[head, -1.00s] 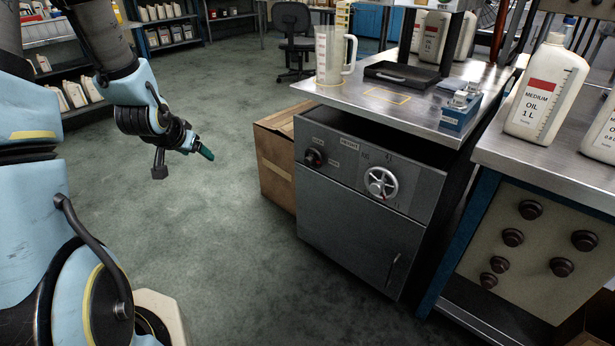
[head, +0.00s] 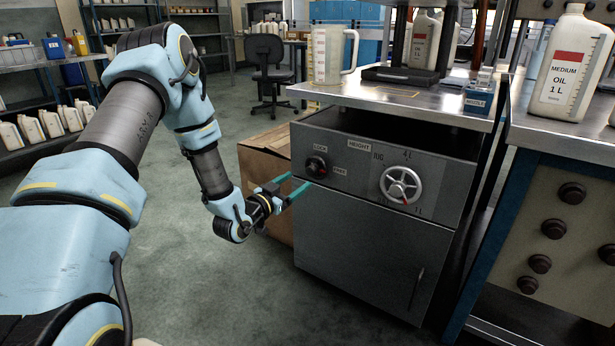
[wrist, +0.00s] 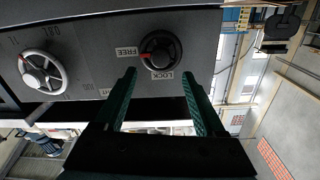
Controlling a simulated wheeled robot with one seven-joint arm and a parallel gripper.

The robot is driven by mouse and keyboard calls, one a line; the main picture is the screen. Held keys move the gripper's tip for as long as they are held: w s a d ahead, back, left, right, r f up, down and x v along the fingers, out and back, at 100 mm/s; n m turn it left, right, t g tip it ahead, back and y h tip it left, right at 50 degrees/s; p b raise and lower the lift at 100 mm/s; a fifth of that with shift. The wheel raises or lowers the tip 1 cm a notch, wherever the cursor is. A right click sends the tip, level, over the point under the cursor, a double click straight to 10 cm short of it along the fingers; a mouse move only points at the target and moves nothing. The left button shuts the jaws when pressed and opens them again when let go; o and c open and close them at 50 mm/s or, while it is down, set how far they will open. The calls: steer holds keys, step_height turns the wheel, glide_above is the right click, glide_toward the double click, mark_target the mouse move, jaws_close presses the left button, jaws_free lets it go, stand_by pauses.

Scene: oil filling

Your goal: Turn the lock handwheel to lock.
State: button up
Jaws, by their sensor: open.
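The lock handwheel (head: 316,166) is a small black knob on the grey cabinet's upper panel, at the panel's left end. It also shows in the wrist view (wrist: 161,48), where its red mark points toward the FREE label (wrist: 126,51). The LOCK label (wrist: 163,75) is on another side of it. My gripper (head: 298,182) has teal fingers and is open in front of the panel, just short of the knob. In the wrist view the open fingers (wrist: 159,74) straddle the line to the knob, with nothing between them.
A larger silver height handwheel (head: 401,186) is right of the knob on the same panel. A cardboard box (head: 263,165) stands left of the cabinet (head: 363,240). A clear measuring jug (head: 328,55) stands on the metal top above. Open floor lies to the left.

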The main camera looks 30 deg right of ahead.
mark_target(310, 172)
steer(key=x, duration=0.6)
steer(key=shift+w+d, duration=0.2)
steer(key=shift+d, duration=0.05)
jaws_close()
stand_by(0.3)
